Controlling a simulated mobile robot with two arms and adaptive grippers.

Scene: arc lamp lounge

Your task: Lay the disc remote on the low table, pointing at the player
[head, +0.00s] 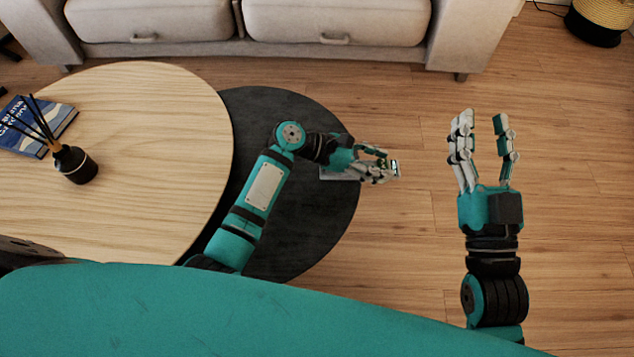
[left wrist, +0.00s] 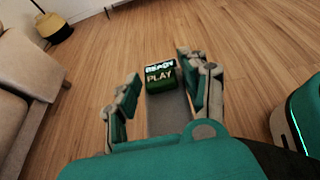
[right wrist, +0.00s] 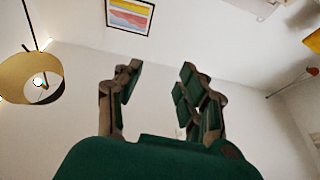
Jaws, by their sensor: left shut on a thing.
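My left gripper (head: 380,168) is shut on a long grey thing (head: 334,174), apparently the disc remote, at the right edge of the black round low table (head: 262,110). In the left wrist view the remote's grey body (left wrist: 167,112) lies between the fingers, and its far end bears a small screen (left wrist: 160,78) reading READY and PLAY. In the head view that end points right, past the table edge. I cannot tell whether the remote touches the tabletop. My right gripper (head: 483,125) is open, empty and raised over the floor. I cannot make out a player in any view.
A pale sofa (head: 240,45) is behind. The wooden floor (head: 570,150) at right is clear. A basket (head: 602,18) stands far right.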

